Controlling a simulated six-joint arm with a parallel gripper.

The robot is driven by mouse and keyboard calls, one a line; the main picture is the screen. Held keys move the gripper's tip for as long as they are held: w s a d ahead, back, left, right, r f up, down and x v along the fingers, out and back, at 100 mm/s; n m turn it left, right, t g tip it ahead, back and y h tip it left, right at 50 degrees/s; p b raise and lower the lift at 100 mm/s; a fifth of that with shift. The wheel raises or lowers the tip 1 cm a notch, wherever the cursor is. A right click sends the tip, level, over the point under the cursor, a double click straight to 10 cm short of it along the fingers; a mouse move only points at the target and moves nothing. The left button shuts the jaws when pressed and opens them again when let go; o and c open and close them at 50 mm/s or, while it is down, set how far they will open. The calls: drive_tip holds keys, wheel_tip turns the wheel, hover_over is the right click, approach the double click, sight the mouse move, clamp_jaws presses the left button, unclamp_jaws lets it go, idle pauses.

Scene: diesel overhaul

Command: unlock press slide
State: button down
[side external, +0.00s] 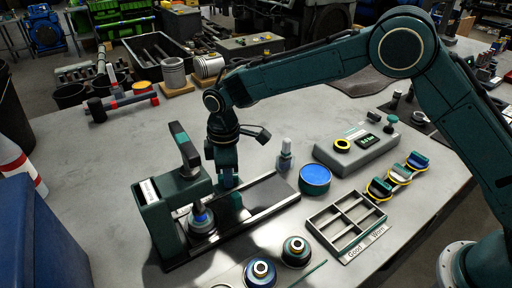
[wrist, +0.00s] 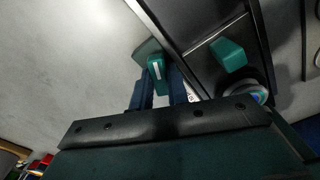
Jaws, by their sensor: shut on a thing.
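The press (side external: 172,215) stands at the left of the table in the side view, a dark green body with a raised lever arm (side external: 185,147). Its dark slide rail (side external: 268,205) runs out to the right, and a silver and blue round part (side external: 202,222) sits under the press head. In the wrist view, a small green tab (wrist: 157,68) with a white stripe is between the fingers of my gripper (wrist: 158,88), which is shut on it. A second green block (wrist: 229,54) stands on the slide (wrist: 205,20). In the side view my gripper (side external: 227,180) points down at the rail's far edge and hides the tab.
A divided tray (side external: 345,222) labelled Good and Worn lies right of the slide. A teal tin (side external: 315,178), a small bottle (side external: 285,160) and a grey box with a display (side external: 357,152) are nearby. Two round parts (side external: 262,273) sit in front.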

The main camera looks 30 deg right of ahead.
drive_tip(key=shift+n, duration=1)
drive_tip(key=shift+r, duration=0.1)
drive_tip(key=n, duration=0.3)
drive_tip(key=c, duration=1.4)
unclamp_jaws()
drive_tip(key=shift+o, duration=0.2)
drive_tip(key=shift+r, duration=2.65)
